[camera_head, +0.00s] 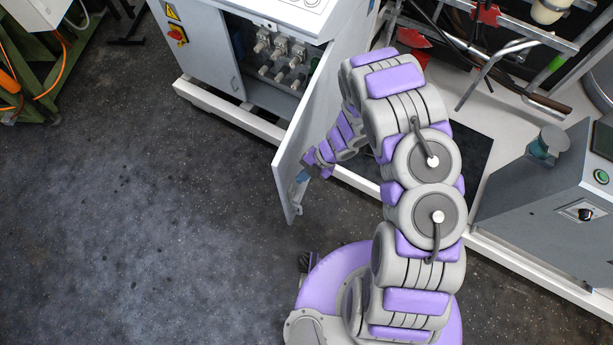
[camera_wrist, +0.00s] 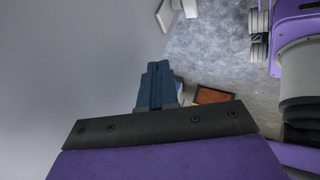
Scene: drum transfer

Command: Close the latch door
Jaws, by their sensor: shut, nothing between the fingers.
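The cabinet's latch door (camera_head: 291,190) is a tall pale panel that stands swung open, out from the cabinet (camera_head: 205,52). A small latch-like piece (camera_head: 299,210) shows near its free edge. My gripper (camera_head: 303,176) is at the right side of the door, close to its face; I cannot tell whether it touches. In the wrist view my gripper (camera_wrist: 156,84) has its dark blue fingers together, with nothing between them. The grey door face (camera_wrist: 65,70) fills the left of that view. A pale bracket (camera_wrist: 168,14) shows at the top.
Inside the open cabinet are several valves or fittings (camera_head: 280,50). A white base rail (camera_head: 235,115) runs along the cabinet's foot. A grey machine (camera_head: 540,195) stands at the right. The dark speckled floor (camera_head: 130,210) is clear to the left of the door.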

